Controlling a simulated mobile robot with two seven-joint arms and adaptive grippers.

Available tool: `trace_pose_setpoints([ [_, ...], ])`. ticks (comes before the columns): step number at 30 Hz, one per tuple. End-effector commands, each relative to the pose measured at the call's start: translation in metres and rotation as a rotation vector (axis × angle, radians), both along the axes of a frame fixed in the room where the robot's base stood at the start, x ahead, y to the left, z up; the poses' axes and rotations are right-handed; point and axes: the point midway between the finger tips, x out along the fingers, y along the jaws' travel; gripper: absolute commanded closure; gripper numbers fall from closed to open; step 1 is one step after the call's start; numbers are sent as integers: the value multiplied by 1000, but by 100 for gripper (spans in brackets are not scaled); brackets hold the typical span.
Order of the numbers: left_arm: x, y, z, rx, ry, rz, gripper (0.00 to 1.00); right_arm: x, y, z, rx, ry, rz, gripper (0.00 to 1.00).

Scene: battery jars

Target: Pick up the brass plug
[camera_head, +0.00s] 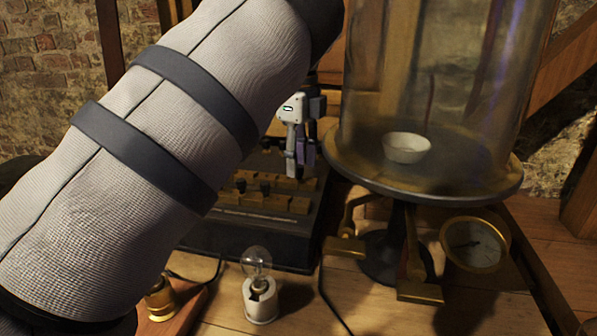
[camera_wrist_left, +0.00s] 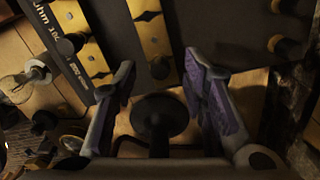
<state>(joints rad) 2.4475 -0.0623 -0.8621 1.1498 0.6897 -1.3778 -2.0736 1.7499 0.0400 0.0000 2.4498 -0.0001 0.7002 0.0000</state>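A dark resistance box (camera_head: 262,222) with brass blocks on top (camera_head: 270,203) stands on the table. Black-topped plugs (camera_head: 240,185) sit in its blocks; similar plugs show in the left wrist view (camera_wrist_left: 70,45). My left gripper (camera_head: 300,172) points down over the box's back right part. In the left wrist view its purple-padded fingers (camera_wrist_left: 160,98) are spread apart. A round black knob on a dark stem (camera_wrist_left: 158,115) shows between them, with gaps on both sides. I cannot tell whether this is the brass plug's head; no brass shows on it. My right gripper is not in view.
A glass bell jar (camera_head: 370,110) over a white dish (camera_head: 407,148) stands close right of the gripper on a round plate. A dial gauge (camera_head: 474,244) is below. A bulb in a white holder (camera_head: 260,295) stands in front. My left arm hides much of the left side.

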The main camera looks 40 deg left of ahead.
Motion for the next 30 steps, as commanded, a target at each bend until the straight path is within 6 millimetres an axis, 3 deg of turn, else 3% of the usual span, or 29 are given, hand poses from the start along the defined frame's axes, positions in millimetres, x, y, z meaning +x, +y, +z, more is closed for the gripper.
trace_pose_setpoints([
  [4, -1, 0, -18, 0, -2, 0, 61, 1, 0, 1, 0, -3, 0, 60],
  [11, 0, 0, -20, 1, -4, -1, 63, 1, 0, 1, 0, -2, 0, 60],
  [16, 0, 0, -20, 1, -3, -1, 100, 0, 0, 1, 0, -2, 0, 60],
  [26, 0, 0, -19, 0, -3, -1, 100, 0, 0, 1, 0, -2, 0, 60],
  [30, 1, 0, -8, -1, -6, -2, 100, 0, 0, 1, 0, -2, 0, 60],
])
